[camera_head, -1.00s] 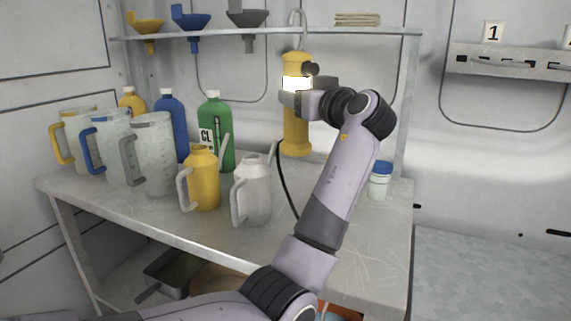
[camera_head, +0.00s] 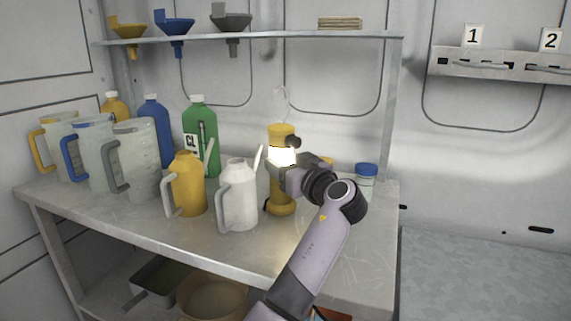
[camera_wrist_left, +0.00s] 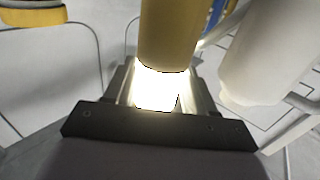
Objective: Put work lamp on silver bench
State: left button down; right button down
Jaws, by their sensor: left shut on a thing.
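The work lamp (camera_head: 282,194) is a yellow cylinder with a glowing white band and a hook on top. My left gripper (camera_head: 287,172) is shut around its middle, just below or at the band, and the lamp is upright. Its yellow body (camera_wrist_left: 167,38) and bright band (camera_wrist_left: 157,90) show between the fingers in the left wrist view. The lamp's foot appears in front of the metal bench (camera_head: 130,217), right of the white jug; I cannot tell whether it touches the top. My right gripper is not in view.
A white spouted jug (camera_head: 237,198) stands close left of the lamp, with a yellow jug (camera_head: 186,186) beyond. Bottles and clear pitchers fill the bench's left side. A blue-lidded jar (camera_head: 366,182) stands at right. A shelf (camera_head: 300,39) runs above. The front right top is clear.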

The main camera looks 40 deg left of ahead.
pick_arm(q)
jog(key=shift+r, duration=0.15)
jog(key=shift+f+b, duration=0.2)
jog(key=shift+b, duration=0.1)
jog(key=shift+c, duration=1.8)
grip_release()
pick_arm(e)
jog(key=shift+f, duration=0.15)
pick_arm(q)
jog(key=shift+r+p, duration=0.15)
jog(key=shift+p, duration=0.15)
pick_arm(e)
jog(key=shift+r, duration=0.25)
